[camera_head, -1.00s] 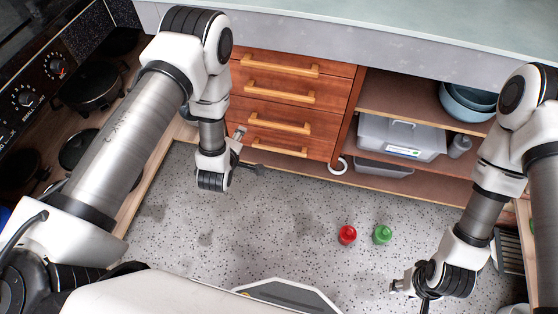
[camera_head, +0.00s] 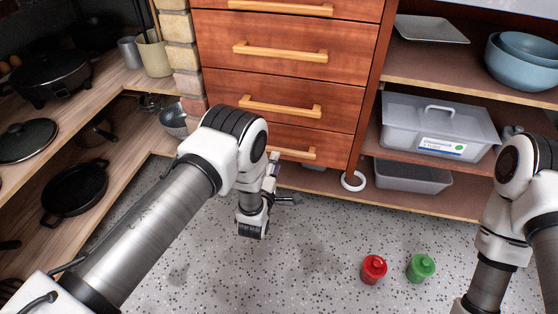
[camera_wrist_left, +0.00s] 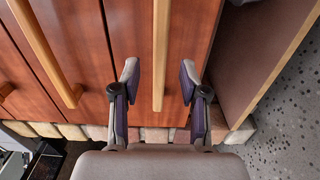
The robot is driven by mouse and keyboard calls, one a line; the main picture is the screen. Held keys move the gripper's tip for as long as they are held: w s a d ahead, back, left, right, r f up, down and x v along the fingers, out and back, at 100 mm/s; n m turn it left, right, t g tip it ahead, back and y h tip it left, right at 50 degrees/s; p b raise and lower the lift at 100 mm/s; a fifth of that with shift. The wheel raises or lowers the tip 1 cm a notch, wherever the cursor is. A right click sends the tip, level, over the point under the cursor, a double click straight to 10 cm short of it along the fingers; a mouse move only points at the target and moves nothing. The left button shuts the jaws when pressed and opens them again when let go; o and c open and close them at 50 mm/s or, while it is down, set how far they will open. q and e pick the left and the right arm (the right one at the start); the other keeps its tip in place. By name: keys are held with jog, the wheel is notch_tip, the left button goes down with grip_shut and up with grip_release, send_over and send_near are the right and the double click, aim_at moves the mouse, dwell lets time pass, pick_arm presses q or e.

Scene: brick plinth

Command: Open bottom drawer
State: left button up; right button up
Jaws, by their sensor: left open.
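The bottom drawer (camera_head: 330,142) is the lowest of several red-brown wooden drawers and looks shut. Its light wooden bar handle (camera_head: 297,153) is partly hidden behind my left arm and gripper in the head view. My left gripper (camera_head: 279,184) is low in front of this drawer, above the floor. In the left wrist view, turned sideways, my left gripper (camera_wrist_left: 160,78) is open, with one finger on each side of the bottom handle (camera_wrist_left: 159,45). Whether the fingers touch it I cannot tell. My right arm shows at the right edge of the head view, its gripper out of frame.
The handle of the drawer above (camera_head: 279,106) is close to my left wrist. Open shelves with a lidded grey bin (camera_head: 440,122) stand right of the drawers. A red bottle (camera_head: 373,269) and a green bottle (camera_head: 420,267) stand on the speckled floor. Wooden shelves with pans are left.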

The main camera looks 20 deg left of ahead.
aim_at(279, 148)
pick_arm(q)
jog(key=w+b, duration=0.3)
jog(key=w, duration=0.2)
jog(key=shift+w+f, duration=0.15)
jog(key=shift+w, duration=0.45)
grip_shut()
jog(key=shift+a, duration=0.1)
